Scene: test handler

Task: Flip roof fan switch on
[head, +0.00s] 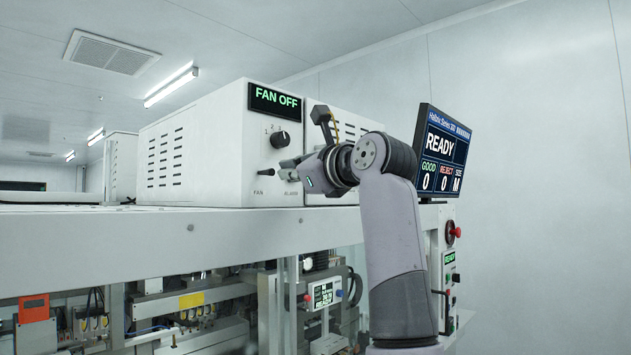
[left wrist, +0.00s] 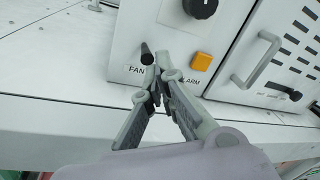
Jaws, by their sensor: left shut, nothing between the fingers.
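The fan switch is a small dark lever (head: 266,172) above the FAN label on the white roof box (head: 205,150). The box's display (head: 275,99) reads FAN OFF in green. In the left wrist view the switch (left wrist: 147,55) sticks out of the panel just left of my fingertips. My left gripper (head: 288,170) is shut and empty, its fingertips (left wrist: 161,62) in front of the panel between the switch and an orange button (left wrist: 202,61). I cannot tell whether they touch the switch. My right gripper is not in view.
A black rotary knob (head: 280,140) is above the switch. A handle (left wrist: 262,58) is on the neighbouring box's front. A status monitor (head: 442,152) reading READY stands right of my arm. A red emergency button (head: 452,232) is below it. The machine's white ledge (head: 180,232) runs below the box.

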